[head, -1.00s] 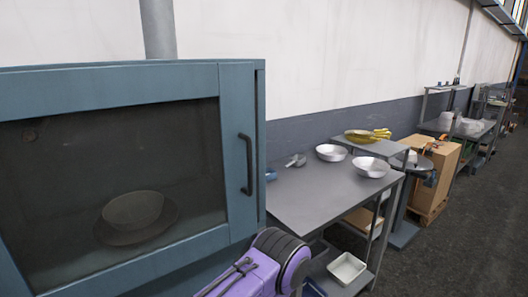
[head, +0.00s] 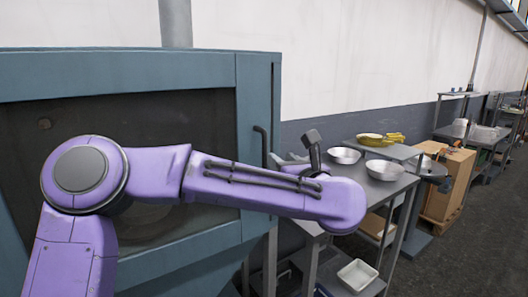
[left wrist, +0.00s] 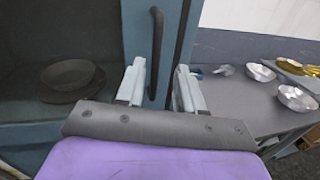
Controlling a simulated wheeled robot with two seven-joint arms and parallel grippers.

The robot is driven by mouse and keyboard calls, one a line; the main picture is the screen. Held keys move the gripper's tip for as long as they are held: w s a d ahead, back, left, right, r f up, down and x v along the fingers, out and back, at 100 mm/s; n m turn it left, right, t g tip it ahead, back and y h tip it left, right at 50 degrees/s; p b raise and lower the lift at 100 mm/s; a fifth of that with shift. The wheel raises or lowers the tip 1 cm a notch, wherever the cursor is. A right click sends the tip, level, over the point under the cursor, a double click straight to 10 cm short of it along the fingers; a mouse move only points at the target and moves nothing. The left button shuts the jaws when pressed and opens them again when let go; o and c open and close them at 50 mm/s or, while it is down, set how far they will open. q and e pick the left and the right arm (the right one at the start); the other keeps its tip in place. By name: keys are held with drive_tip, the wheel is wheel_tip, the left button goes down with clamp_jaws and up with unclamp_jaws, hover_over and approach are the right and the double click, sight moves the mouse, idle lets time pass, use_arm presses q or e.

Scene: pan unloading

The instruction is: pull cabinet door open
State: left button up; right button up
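The blue-grey cabinet door (head: 120,80) with its dark window looks shut. Its dark vertical bar handle (head: 262,145) is on the door's right side, partly hidden by my purple left arm. In the left wrist view the handle (left wrist: 157,45) stands between the spread fingers of my left gripper (left wrist: 159,78), ahead of them, with gaps on both sides. The gripper is open and empty. In the head view the left gripper (head: 292,158) is just right of the handle, partly hidden by its wrist. My right gripper is out of view.
A pan (left wrist: 68,74) sits behind the door's glass. Right of the cabinet, a grey table (left wrist: 240,100) holds metal bowls (head: 343,155). A white bin (head: 357,275) is on its lower shelf. Cardboard boxes (head: 450,180) stand farther right. The floor at right is clear.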

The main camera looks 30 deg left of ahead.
sight(266, 144)
use_arm(q)
drive_tip(key=shift+n, duration=0.7)
drive_tip(key=p+x, duration=0.1)
drive_tip(key=x, duration=0.2)
drive_tip(key=r+p+x, duration=0.1)
drive_tip(key=p+x, duration=0.1)
drive_tip(key=x, duration=0.1)
drive_tip(key=p+x, duration=0.1)
drive_tip(key=x, duration=0.2)
drive_tip(key=shift+s+a+r, duration=0.1)
drive_tip(key=shift+a+r, duration=0.05)
drive_tip(key=shift+a, duration=0.35)
drive_tip(key=shift+w+a, duration=0.2)
drive_tip(key=shift+w, duration=0.1)
